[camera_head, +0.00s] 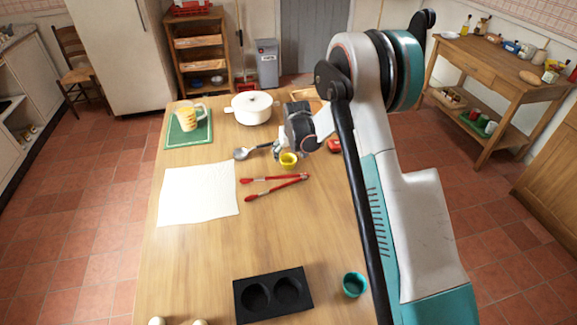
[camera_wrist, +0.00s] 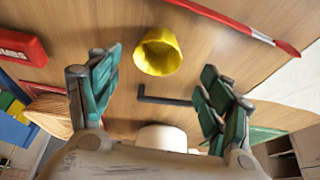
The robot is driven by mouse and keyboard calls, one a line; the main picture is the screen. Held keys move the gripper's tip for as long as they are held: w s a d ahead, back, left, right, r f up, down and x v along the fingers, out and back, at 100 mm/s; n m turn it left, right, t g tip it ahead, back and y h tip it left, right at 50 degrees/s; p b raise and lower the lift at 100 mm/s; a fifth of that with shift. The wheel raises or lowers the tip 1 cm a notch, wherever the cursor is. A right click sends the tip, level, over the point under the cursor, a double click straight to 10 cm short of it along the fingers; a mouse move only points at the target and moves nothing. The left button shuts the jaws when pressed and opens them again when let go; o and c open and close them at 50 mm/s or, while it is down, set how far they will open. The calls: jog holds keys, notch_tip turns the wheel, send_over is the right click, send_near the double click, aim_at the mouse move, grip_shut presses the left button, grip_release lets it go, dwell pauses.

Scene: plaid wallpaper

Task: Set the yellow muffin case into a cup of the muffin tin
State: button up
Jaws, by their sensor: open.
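The yellow muffin case (camera_head: 289,160) stands on the wooden table, near the red tongs. In the wrist view, the yellow case (camera_wrist: 158,52) lies just beyond and between my fingertips, with its hollow visible. My gripper (camera_wrist: 160,75) is open, with one green-padded finger on each side and nothing held. In the head view, my gripper (camera_head: 279,151) is close beside the case, partly hidden by my wrist. The black muffin tin (camera_head: 275,312) lies at the near end of the table. It has two cups, and both look empty.
A teal cup (camera_head: 354,285) stands right of the tin. Red tongs (camera_head: 275,183) and a white sheet (camera_head: 197,195) lie between case and tin. A ladle (camera_head: 243,153), white pot (camera_head: 252,108), mug (camera_head: 188,118) and red object (camera_head: 334,146) are nearby.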

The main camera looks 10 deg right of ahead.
aim_at(289, 158)
jog(key=shift+b+x, duration=1.2)
jog(key=shift+x, duration=2.35)
jog(key=shift+w+d+r, duration=0.1)
jog(key=shift+d+r, duration=0.05)
jog(key=c, duration=0.9)
jog(key=shift+c, duration=0.2)
jog(key=shift+r, duration=0.1)
notch_tip(289, 158, up, 19)
jog(key=p, duration=0.6)
jog(key=s+f, duration=0.2)
jog(key=s, duration=1.3)
jog(key=s+f+b, duration=0.1)
jog(key=s+f, duration=0.2)
jog(key=s, duration=1.2)
jog(key=shift+f, duration=0.25)
